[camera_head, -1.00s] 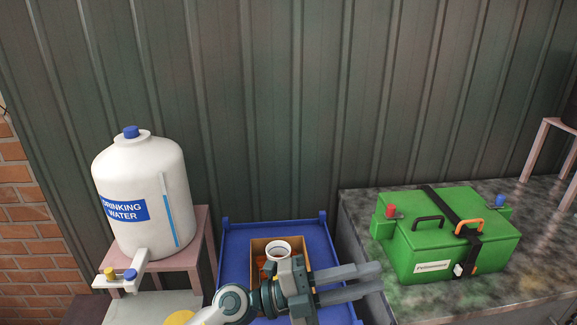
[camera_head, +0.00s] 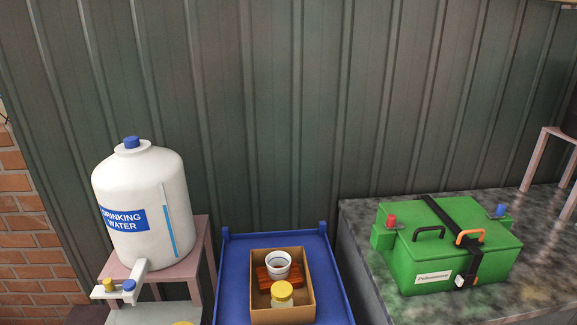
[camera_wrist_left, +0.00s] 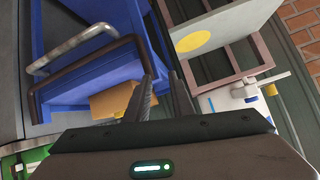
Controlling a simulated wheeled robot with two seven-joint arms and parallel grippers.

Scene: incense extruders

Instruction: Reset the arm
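My left arm and gripper are out of the head view. In the left wrist view my left gripper (camera_wrist_left: 162,78) shows two dark fingers with a gap between them and nothing held. It is open. The brown box (camera_wrist_left: 110,100), seen sideways and partly hidden behind a finger, lies beyond it. My right gripper is in neither view.
A blue cart (camera_head: 236,268) carries the box (camera_head: 310,290), with a white cup (camera_head: 278,265) and a yellow-lidded jar (camera_head: 282,295) inside. A water jug (camera_head: 150,195) stands left on a pink stand (camera_head: 190,265). A green battery case (camera_head: 450,250) sits right on a stone counter.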

